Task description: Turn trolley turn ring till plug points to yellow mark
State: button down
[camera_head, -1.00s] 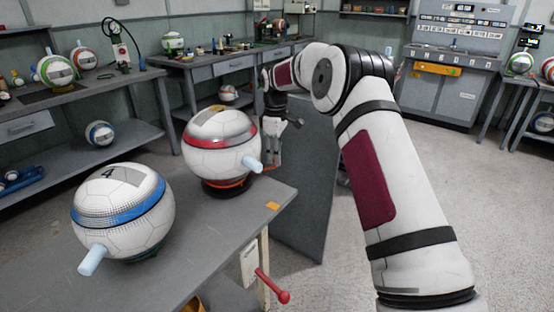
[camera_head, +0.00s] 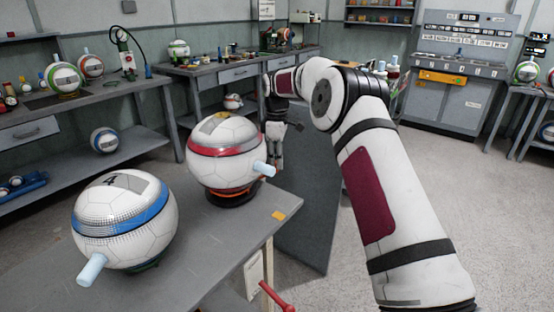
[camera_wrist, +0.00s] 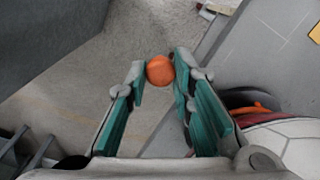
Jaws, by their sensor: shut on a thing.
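The red-banded ball (camera_head: 228,150) sits on the dark turn ring with an orange rim (camera_head: 233,198) on the trolley (camera_head: 215,262). Its pale blue plug (camera_head: 265,169) points right and somewhat toward the camera. The yellow mark (camera_head: 279,215) lies on the trolley top near its right edge, and its corner shows in the wrist view (camera_wrist: 316,32). My gripper (camera_head: 277,165) points down just beyond the ball's right side. In the wrist view its green-padded fingers (camera_wrist: 160,73) are shut on an orange knob (camera_wrist: 160,70) beside the trolley edge. The knob's link to the ring is hidden.
A blue-banded ball (camera_head: 123,220) with its own plug stands front left on the trolley. A red-handled lever (camera_head: 278,298) sticks out from the trolley's right side. Benches (camera_head: 228,74) line the back wall. The floor at right is clear.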

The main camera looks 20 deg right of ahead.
jog(key=c, duration=1.4)
grip_release()
jog(key=shift+o, duration=0.2)
notch_tip(320, 180, up, 12)
